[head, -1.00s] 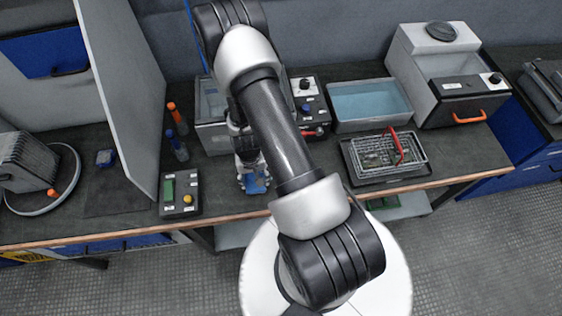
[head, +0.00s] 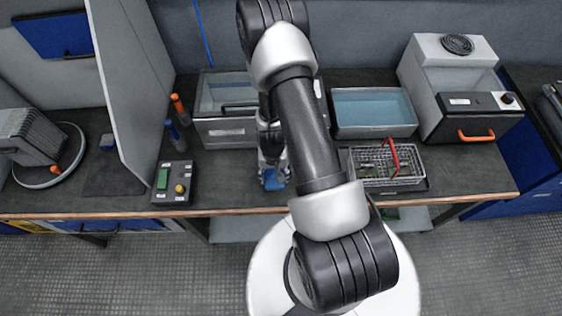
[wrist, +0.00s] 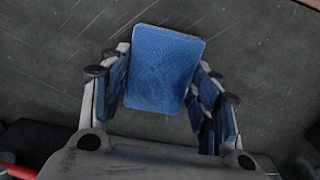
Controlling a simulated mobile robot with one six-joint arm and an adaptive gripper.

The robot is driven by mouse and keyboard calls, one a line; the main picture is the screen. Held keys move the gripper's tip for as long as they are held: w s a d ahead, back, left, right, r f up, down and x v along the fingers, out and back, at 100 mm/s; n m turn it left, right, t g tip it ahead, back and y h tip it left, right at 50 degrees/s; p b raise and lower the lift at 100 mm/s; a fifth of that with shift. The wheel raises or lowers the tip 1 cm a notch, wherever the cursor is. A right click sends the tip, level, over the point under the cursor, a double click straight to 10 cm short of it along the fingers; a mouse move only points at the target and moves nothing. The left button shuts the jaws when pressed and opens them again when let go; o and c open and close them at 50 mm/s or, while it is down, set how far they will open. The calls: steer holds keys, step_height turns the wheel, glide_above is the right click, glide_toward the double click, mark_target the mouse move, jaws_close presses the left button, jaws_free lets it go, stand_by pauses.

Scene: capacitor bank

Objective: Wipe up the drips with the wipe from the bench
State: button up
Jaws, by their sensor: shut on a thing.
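A blue wipe (wrist: 164,68) is held between the fingers of my gripper (wrist: 163,82). In the wrist view it is a flat blue textured pad, slightly tilted, over the dark bench top. In the head view the wipe (head: 275,180) shows at the tip of my gripper (head: 272,172), near the front edge of the bench (head: 230,185). I cannot tell if it touches the bench. I make out no drips in these frames; my arm hides part of the bench.
A wire basket with a red handle (head: 385,165) stands on a tray at right. Behind it is a water bath (head: 372,108). A control box (head: 173,183) and orange and blue bottles (head: 177,108) stand left. A grey panel (head: 130,90) rises farther left.

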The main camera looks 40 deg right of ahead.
step_height(320, 180, up, 4)
steer(key=shift+a+f+p, duration=0.1)
steer(key=shift+f+p, duration=0.05)
steer(key=shift+p, duration=1.05)
step_height(320, 180, up, 5)
steer(key=p, duration=0.4)
steer(key=shift+f, duration=0.2)
